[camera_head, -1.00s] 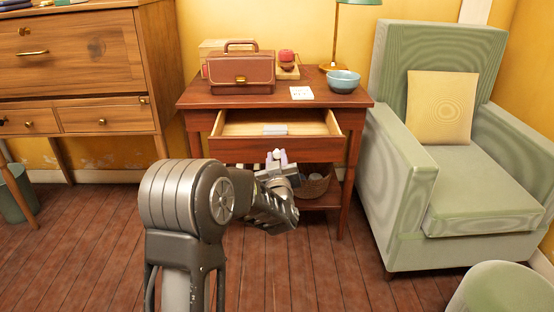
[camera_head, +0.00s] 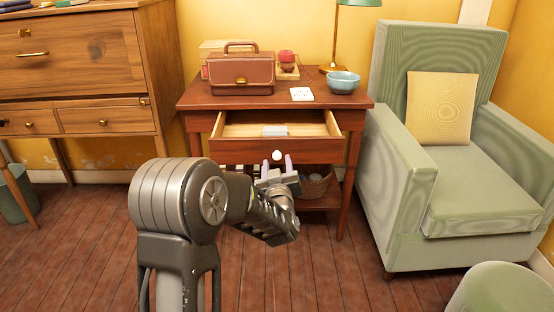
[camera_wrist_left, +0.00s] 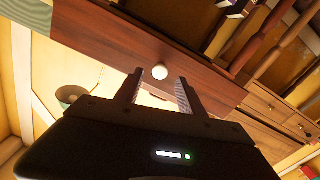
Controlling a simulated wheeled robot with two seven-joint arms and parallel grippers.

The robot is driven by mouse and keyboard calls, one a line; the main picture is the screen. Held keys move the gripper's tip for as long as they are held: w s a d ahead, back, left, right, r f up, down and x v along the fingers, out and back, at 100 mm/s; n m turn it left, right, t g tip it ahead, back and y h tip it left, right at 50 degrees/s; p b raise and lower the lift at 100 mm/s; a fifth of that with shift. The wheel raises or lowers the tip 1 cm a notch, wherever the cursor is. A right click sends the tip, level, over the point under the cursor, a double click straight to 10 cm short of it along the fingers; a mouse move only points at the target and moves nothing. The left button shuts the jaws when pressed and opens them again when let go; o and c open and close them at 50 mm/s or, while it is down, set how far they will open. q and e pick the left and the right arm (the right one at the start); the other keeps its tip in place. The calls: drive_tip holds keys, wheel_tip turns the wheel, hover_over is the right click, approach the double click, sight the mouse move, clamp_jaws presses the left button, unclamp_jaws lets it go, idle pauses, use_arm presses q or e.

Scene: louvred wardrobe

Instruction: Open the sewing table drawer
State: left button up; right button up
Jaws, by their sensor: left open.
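The sewing table (camera_head: 215,98) is a reddish-brown wooden table against the yellow wall. Its drawer (camera_head: 240,150) is pulled well out, and a small pale item (camera_head: 275,130) lies inside. The drawer front also shows in the left wrist view (camera_wrist_left: 110,40), with its round white knob (camera_wrist_left: 160,72). In the head view the knob (camera_head: 277,155) is at the middle of the front. My left gripper (camera_head: 276,166) is open in front of the drawer, its fingers on either side of the knob and apart from it. My right gripper is not in view.
A brown bag (camera_head: 241,74), a blue bowl (camera_head: 343,82) and a lamp stand on the table. A basket (camera_head: 315,186) sits on the lower shelf. A green armchair (camera_head: 400,190) stands close on the right, a wooden desk (camera_head: 105,120) on the left.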

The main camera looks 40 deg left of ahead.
use_arm(q)
drive_tip(key=p+v, duration=0.1)
drive_tip(key=v, duration=0.4)
idle(0.4)
